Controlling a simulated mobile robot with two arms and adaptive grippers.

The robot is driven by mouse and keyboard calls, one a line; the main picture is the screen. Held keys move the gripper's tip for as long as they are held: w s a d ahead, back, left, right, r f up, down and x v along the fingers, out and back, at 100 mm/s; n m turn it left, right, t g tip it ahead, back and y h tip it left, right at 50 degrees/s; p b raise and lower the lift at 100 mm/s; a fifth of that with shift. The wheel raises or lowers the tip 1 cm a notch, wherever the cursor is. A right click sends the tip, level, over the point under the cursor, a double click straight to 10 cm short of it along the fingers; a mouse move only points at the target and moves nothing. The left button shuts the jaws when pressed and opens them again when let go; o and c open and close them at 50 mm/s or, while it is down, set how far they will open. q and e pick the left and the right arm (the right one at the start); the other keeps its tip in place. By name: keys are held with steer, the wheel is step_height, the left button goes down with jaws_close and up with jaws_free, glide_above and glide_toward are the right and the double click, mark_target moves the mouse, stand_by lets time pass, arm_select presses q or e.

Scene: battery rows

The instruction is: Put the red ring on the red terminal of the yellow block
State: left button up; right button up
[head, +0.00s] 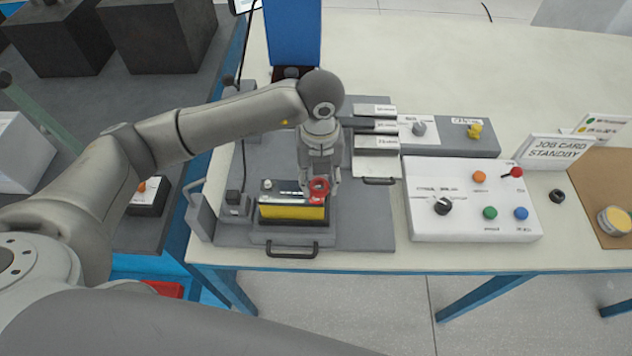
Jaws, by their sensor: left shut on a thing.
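The yellow block (291,212), with a dark top, sits on a grey stand at the near left part of the bench. My left gripper (320,181) points down over the right end of the block's top. It is shut on the red ring (319,188), which shows at its fingertips. The ring is over or at the right end of the block; I cannot tell whether it touches it. The red terminal is not distinguishable under the ring and gripper. A small pale part shows on the left of the block's top. My right gripper is not in view.
A white control panel (470,222) with coloured buttons and knobs lies right of the stand. A grey box (470,140) with labels and a blue upright (292,30) stand behind. The back right bench is clear.

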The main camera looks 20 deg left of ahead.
mark_target(316, 180)
arm_select(q)
steer(key=f+p, duration=0.1)
steer(key=a+f+p, duration=0.1)
steer(key=shift+w+f, duration=0.15)
steer(key=shift+f, duration=0.65)
steer(key=shift+d+f, duration=0.15)
steer(key=shift+f, duration=0.05)
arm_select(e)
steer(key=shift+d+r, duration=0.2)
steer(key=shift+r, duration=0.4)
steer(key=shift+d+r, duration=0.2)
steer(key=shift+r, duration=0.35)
arm_select(q)
steer(key=shift+f, duration=0.1)
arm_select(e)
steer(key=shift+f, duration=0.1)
arm_select(q)
steer(key=shift+f, duration=0.2)
steer(key=o, duration=0.7)
steer(key=shift+r, duration=0.15)
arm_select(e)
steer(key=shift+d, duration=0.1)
